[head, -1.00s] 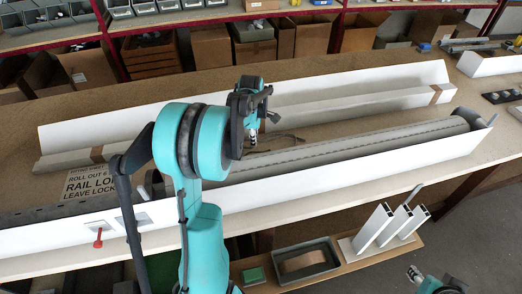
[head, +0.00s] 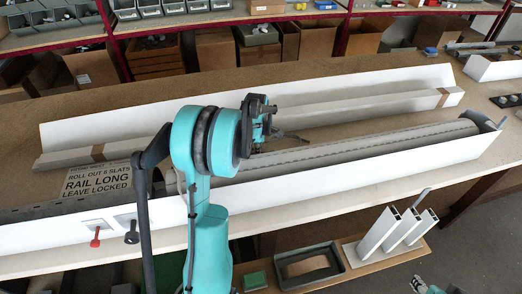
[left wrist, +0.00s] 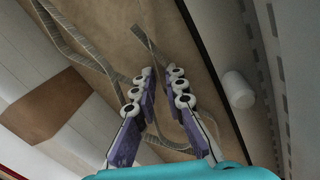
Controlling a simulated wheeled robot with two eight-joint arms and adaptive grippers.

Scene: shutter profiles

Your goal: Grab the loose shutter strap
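The loose grey strap (left wrist: 66,42) lies in a curl on the brown bench top in the left wrist view. One free end (left wrist: 148,40) reaches between and just past my left fingertips, and more strap shows behind the fingers. In the head view a short dark piece of the strap (head: 292,137) shows right of my left gripper (head: 262,138). My left gripper (left wrist: 159,72) is open, its two purple fingers apart on either side of the strap; I cannot tell whether they touch it. My right gripper (head: 428,287) is mostly cut off at the bottom edge.
A grey slatted shutter roll lies in a long white box (head: 350,168) in front. A long pale profile (head: 375,107) lies behind. A white cylindrical knob (left wrist: 238,89) stands close right of my left fingers. A notice card (head: 97,181) lies at the left.

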